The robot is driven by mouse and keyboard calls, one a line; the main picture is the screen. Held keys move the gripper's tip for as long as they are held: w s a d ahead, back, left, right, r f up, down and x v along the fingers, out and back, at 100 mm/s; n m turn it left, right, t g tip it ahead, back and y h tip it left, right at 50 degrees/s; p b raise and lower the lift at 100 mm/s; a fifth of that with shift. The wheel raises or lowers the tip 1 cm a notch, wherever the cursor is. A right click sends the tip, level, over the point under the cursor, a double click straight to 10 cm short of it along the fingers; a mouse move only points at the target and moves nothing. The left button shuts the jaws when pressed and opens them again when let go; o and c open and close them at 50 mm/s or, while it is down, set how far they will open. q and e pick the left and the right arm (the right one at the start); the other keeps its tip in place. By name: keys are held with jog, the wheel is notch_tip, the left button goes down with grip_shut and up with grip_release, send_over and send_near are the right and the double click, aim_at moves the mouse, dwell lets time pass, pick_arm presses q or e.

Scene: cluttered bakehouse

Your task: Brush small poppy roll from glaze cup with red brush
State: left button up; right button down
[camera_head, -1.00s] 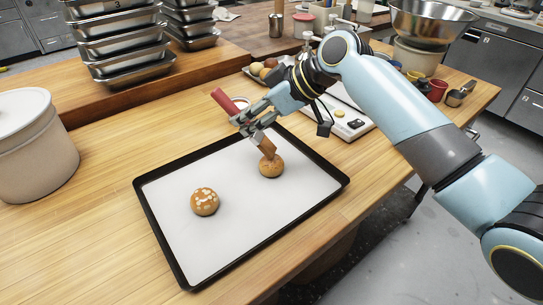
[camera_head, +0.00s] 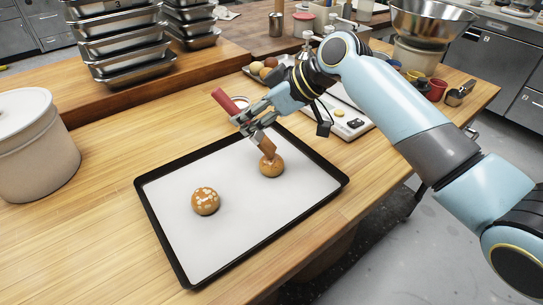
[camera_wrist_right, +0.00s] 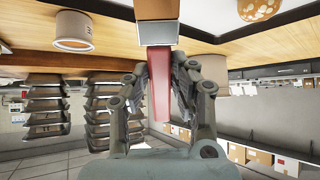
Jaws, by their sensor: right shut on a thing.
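My right gripper (camera_head: 252,128) is shut on the red brush (camera_head: 222,98) and holds it tilted, handle up to the left. The brush's tan bristle end (camera_head: 267,147) points down and appears to touch the top of a small brown roll (camera_head: 271,168) near the far right part of the tray. Its topping is too small to make out. In the right wrist view the red handle (camera_wrist_right: 159,85) runs between the fingers. A pale cup (camera_head: 240,102), probably the glaze cup, is partly hidden behind the brush and gripper. My left gripper is out of view.
A second roll with white flakes (camera_head: 205,201) sits on the lined black tray (camera_head: 165,245). A large white bin (camera_head: 35,150) stands left, stacked metal pans (camera_head: 125,45) behind. A scale (camera_head: 350,122) is beyond the tray. The wood left of the tray is clear.

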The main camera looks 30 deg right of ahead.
dwell(1.0)
jog(key=shift+s+a+p, duration=0.1)
jog(key=shift+p, duration=0.25)
jog(key=shift+s+a+p, duration=0.5)
jog(key=shift+s+a, duration=0.05)
jog(key=shift+r, duration=0.15)
notch_tip(320, 180, up, 6)
jog(key=p, duration=0.5)
jog(key=shift+p, duration=0.4)
